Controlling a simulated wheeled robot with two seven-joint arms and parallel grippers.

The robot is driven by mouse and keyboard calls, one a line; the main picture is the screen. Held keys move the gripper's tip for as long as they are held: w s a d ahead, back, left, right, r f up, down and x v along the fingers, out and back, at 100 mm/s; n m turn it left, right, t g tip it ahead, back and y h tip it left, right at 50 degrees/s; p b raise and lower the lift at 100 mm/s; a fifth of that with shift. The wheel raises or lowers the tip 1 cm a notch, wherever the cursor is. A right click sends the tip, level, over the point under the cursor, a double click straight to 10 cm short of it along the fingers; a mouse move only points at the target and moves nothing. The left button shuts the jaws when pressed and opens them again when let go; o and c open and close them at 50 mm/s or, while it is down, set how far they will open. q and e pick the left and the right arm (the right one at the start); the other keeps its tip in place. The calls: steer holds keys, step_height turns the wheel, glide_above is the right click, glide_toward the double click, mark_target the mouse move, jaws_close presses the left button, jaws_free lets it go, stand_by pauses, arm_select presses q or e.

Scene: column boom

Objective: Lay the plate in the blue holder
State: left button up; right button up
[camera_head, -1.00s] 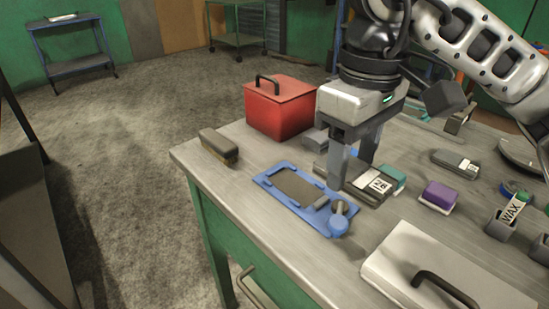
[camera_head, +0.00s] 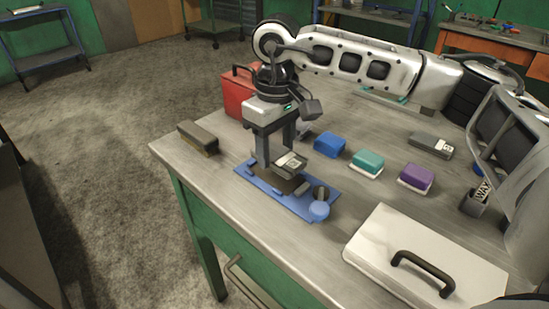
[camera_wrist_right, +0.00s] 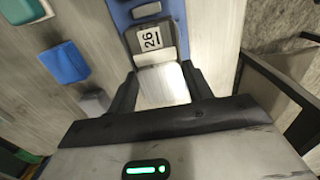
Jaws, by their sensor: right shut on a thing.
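The plate (camera_head: 290,161) is a small dark grey piece with a white label. My right gripper (camera_head: 277,163) is shut on it and holds it over the blue holder (camera_head: 262,189). In the right wrist view the plate (camera_wrist_right: 163,85) sits between both fingers, its label reading 26, with the blue holder (camera_wrist_right: 121,14) beyond it. My left gripper is not in view.
A brush (camera_head: 198,138) lies left of the holder and a red box (camera_head: 238,95) stands behind. Blue (camera_head: 329,145), teal (camera_head: 367,163) and purple (camera_head: 416,178) blocks lie to the right. A white lid with a black handle (camera_head: 422,268) covers the near right.

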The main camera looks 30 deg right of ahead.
mark_target(274, 152)
steer(key=shift+w+f, duration=0.2)
steer(key=shift+f, duration=0.75)
steer(key=shift+w+f, duration=0.15)
steer(key=shift+f, duration=0.8)
steer(key=shift+f, duration=0.1)
steer(key=o, duration=1.4)
steer(key=shift+f, duration=0.1)
steer(key=shift+o, duration=0.2)
step_height(274, 152, up, 12)
steer(key=shift+r, duration=0.2)
